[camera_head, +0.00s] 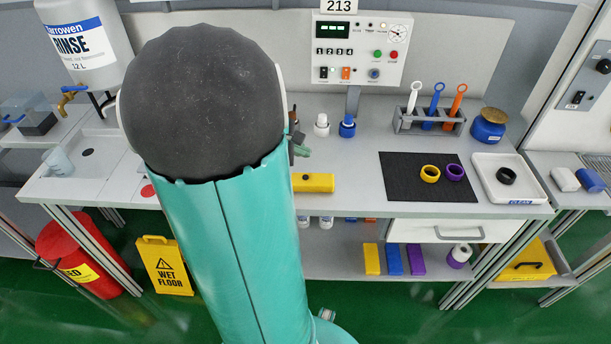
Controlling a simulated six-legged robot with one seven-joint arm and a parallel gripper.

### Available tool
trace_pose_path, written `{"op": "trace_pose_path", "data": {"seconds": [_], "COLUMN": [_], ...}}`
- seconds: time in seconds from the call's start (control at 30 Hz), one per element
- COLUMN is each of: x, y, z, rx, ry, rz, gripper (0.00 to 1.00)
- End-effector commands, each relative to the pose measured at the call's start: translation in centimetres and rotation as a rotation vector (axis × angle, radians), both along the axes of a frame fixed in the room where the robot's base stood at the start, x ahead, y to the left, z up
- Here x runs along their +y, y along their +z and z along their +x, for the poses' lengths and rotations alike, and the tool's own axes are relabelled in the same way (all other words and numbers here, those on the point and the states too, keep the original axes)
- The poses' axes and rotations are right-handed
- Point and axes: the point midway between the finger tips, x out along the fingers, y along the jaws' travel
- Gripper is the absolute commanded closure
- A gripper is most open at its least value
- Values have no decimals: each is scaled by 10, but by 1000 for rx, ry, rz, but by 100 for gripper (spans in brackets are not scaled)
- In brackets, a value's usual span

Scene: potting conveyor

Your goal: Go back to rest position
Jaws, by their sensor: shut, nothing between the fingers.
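My own arm fills the middle of the view, a teal link topped by a dark grey rounded joint. A small teal and grey piece, perhaps part of my arm's far end, peeks out at its right edge above the bench. My gripper's fingers are hidden behind the arm, so I cannot see them or anything near them.
The bench (360,185) bears a yellow block (313,182), a black mat (405,187) with yellow (430,174) and purple (455,172) rings, a white tray (534,188) with a black ring, and a tool rack (407,125). A wet-floor sign (165,265) and red bin (72,250) stand left.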

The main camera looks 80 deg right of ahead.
Motion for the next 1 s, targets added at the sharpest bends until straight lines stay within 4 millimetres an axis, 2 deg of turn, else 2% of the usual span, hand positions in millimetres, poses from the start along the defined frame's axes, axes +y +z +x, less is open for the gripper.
{"op": "trace_pose_path", "data": {"seconds": [0.53,0.67,0.77,0.83,0.97,1.0], "x": [0,9,34,62,133,157], "y": [0,5,15,26,45,50], "z": [0,14,45,75,129,142], "rx": [0,-35,-128,-226,-430,-492], "ry": [0,6,15,24,41,47], "rz": [0,-7,-14,-13,27,48], "gripper": [100,100,100,100,100,100]}}
